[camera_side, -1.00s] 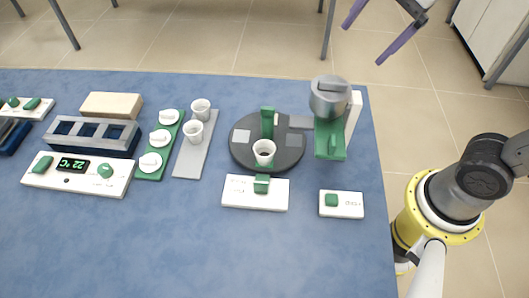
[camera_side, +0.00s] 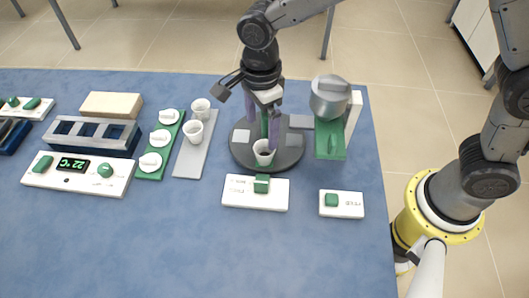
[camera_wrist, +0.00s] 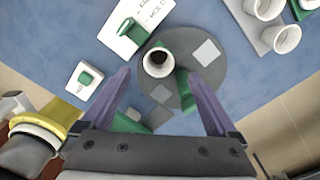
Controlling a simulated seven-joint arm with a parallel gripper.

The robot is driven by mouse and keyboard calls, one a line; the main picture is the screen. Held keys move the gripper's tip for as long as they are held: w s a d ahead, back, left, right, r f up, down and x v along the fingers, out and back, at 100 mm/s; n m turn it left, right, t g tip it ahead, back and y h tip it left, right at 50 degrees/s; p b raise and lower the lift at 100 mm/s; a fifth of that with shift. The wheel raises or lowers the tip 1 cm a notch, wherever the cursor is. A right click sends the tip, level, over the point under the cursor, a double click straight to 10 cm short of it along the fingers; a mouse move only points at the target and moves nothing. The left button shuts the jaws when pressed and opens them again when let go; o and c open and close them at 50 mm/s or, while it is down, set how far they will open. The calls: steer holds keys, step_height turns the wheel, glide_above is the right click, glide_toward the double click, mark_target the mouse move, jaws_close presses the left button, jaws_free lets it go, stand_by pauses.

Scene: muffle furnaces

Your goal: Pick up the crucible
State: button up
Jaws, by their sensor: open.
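A white crucible (camera_side: 263,148) stands upright on a dark round plate (camera_side: 241,159), beside a green post that is mostly hidden behind my fingers in the side view. In the wrist view the crucible (camera_wrist: 148,68) has a dark interior. My gripper (camera_side: 262,131) points down over the plate. In the wrist view the crucible lies ahead of and between the fingertips of my gripper (camera_wrist: 155,75). I cannot tell whether a finger touches it.
Two more white crucibles (camera_side: 193,133) stand on a grey strip (camera_side: 185,168), with a green lid rack (camera_side: 148,174) to its left. A green stand with a metal cylinder (camera_side: 329,100) is close right of the plate. A white control box (camera_side: 240,199) is in front. The blue table's front is clear.

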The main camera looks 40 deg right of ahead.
mark_target(264, 148)
steer(key=f, duration=0.8)
steer(key=shift+s+d+f, duration=0.15)
steer(key=shift+d+f, duration=0.05)
steer(key=shift+d, duration=0.1)
jaws_close()
steer(key=shift+r, duration=0.15)
